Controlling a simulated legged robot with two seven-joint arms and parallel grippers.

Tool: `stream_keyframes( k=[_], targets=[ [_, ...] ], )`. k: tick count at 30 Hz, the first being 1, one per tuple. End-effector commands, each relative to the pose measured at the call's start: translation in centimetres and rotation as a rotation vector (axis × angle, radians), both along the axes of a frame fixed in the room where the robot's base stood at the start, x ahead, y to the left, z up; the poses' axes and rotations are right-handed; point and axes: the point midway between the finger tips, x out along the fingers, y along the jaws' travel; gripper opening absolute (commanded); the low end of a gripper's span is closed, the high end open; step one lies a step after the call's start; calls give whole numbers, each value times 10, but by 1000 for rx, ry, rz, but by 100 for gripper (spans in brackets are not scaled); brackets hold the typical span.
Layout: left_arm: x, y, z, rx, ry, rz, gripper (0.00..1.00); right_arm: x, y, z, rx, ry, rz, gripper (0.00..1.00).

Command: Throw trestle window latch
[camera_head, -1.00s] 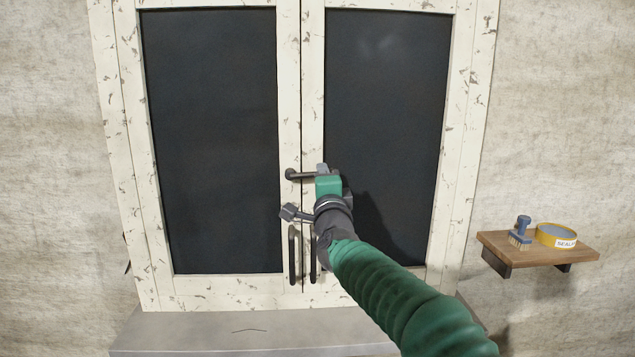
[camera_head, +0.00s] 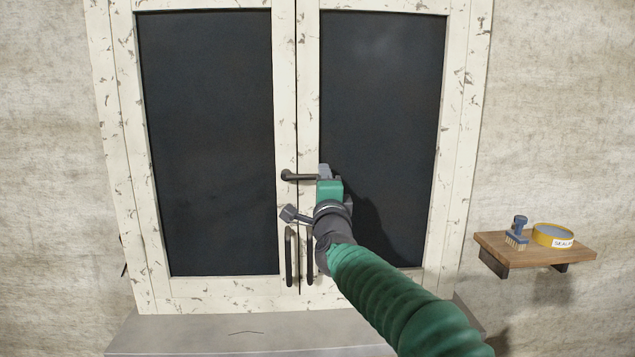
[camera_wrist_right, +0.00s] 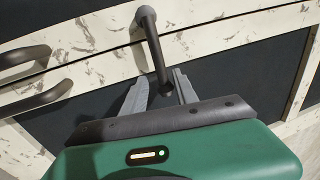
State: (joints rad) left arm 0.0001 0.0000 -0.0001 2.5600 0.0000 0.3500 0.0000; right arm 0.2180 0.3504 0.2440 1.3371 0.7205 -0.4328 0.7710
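The dark latch lever (camera_head: 299,177) is on the meeting stiles of a cream, flaking two-leaf window (camera_head: 284,100). It runs roughly level from its round pivot on the left leaf toward the right leaf. My right gripper (camera_head: 323,171) is at the lever's right end and hides that end in the head view. In the right wrist view, the lever (camera_wrist_right: 152,42) passes down between the two grey fingers of the gripper (camera_wrist_right: 160,78). The fingers are apart, with gaps beside the lever. My left gripper is not in view.
Two dark upright pull handles (camera_head: 289,257) sit below the latch, one on each leaf. A grey sill (camera_head: 225,332) juts out beneath the window.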

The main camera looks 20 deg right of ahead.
Motion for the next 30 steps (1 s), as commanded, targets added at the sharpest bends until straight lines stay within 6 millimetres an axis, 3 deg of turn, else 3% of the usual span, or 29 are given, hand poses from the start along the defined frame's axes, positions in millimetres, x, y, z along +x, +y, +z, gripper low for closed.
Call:
stream_keyframes(
  k=[8,11,22,27,30],
  targets=[
    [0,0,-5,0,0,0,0,-6,8,-1,-3,-2,7,35],
    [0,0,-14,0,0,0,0,-23,13,-6,-4,-3,6,35],
    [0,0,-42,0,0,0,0,-124,38,-27,-3,-2,4,35],
    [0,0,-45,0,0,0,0,-151,45,-32,-1,-1,3,35],
    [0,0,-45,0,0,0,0,-157,47,-34,0,0,2,35]
  ],
)
